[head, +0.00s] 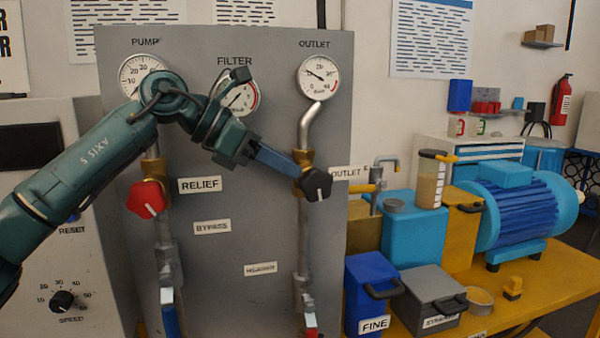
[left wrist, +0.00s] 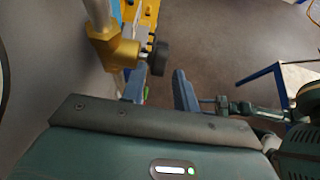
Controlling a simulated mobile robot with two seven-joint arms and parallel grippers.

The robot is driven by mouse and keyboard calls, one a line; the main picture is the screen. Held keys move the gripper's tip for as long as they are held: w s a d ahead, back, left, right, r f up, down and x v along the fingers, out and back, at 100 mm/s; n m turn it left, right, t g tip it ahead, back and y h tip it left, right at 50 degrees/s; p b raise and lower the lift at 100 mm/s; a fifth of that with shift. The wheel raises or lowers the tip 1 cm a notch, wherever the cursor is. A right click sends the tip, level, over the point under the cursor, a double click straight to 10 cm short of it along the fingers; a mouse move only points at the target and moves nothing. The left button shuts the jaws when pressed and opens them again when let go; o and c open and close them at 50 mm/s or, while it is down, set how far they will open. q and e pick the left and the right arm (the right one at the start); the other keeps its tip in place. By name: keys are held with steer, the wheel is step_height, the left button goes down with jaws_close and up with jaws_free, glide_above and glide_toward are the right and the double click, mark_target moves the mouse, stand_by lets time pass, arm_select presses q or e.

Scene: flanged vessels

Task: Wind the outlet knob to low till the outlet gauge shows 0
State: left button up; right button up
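The black outlet knob (head: 317,184) sits on a brass valve body (head: 304,165) in the pipe below the outlet gauge (head: 318,77). The gauge's needle points to the upper left; its exact reading is too small to tell. My left gripper (head: 290,166) reaches across the panel from the left, its blue fingers by the valve and knob. In the left wrist view, the two fingers of my left gripper (left wrist: 160,88) stand apart, with the knob (left wrist: 160,58) just beyond the tips, nearer the left finger. Contact cannot be told.
A red relief knob (head: 147,199) is on the left pipe, under my arm. The pump gauge (head: 143,74) and the partly covered filter gauge (head: 239,96) are on the same panel. A yellow bench (head: 540,289) with boxes and a blue motor stands right. A dark arm part, probably mine, shows right in the wrist view.

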arm_select(q)
steer(key=v, duration=0.8)
steer(key=shift+a+r, duration=0.2)
steer(key=shift+a, duration=0.15)
steer(key=shift+s, duration=0.1)
arm_select(e)
steer(key=shift+f, duration=0.1)
